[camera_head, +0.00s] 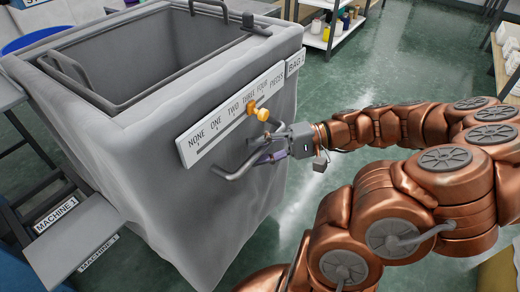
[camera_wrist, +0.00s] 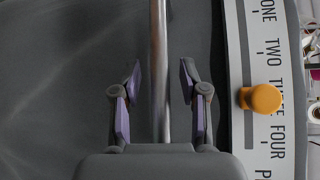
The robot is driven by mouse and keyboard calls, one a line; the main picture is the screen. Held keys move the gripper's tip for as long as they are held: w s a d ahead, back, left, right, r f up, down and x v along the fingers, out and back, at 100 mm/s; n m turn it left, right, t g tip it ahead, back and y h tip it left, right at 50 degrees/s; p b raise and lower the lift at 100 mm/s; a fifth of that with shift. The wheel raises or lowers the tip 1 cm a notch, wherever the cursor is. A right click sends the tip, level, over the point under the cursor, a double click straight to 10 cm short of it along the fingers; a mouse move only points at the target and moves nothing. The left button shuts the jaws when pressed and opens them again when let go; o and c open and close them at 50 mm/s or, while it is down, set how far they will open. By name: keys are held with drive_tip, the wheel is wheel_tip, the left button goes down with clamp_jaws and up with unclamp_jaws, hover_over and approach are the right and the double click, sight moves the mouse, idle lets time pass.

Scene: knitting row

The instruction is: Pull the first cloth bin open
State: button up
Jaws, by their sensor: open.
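The grey cloth bin (camera_head: 150,190) stands open-topped at the left of the head view, with a dark metal rim frame. A metal bar handle (camera_head: 237,172) sticks out from its front, below the scale. In the wrist view the handle (camera_wrist: 158,50) runs upright between the two fingers. My gripper (camera_head: 272,153) is at the handle's right part in the head view. In the wrist view my gripper (camera_wrist: 162,85) is open, with purple-padded fingers on either side of the bar. A gap shows at each side of it.
A white scale plate (camera_head: 205,140) on the bin front reads NONE to FOUR PIECES, with an orange knob (camera_head: 262,114) close above my gripper. A "MACHINE 1" shelf (camera_head: 75,235) is at left. A shelf with spools (camera_head: 335,30) stands behind. Green floor (camera_head: 370,75) is clear between.

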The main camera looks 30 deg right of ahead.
drive_tip(key=shift+d, duration=0.1)
drive_tip(key=v, duration=1.2)
idle(0.5)
drive_tip(key=s+a+r+n+g+h+p, duration=0.1)
drive_tip(key=a+r+n+g+h+p, duration=0.2)
drive_tip(key=a+r+p, duration=0.5)
drive_tip(key=s+a+r+n+g+h+p, duration=0.15)
drive_tip(key=a+r+g+h+p, duration=0.3)
drive_tip(key=a, duration=0.65)
drive_tip(key=s+r+n+h+p, duration=0.1)
drive_tip(key=s+r+h+p, duration=0.6)
drive_tip(key=p, duration=0.7)
drive_tip(key=shift+s+r+h, duration=0.35)
drive_tip(key=shift+s+r, duration=0.3)
drive_tip(key=shift+s, duration=0.45)
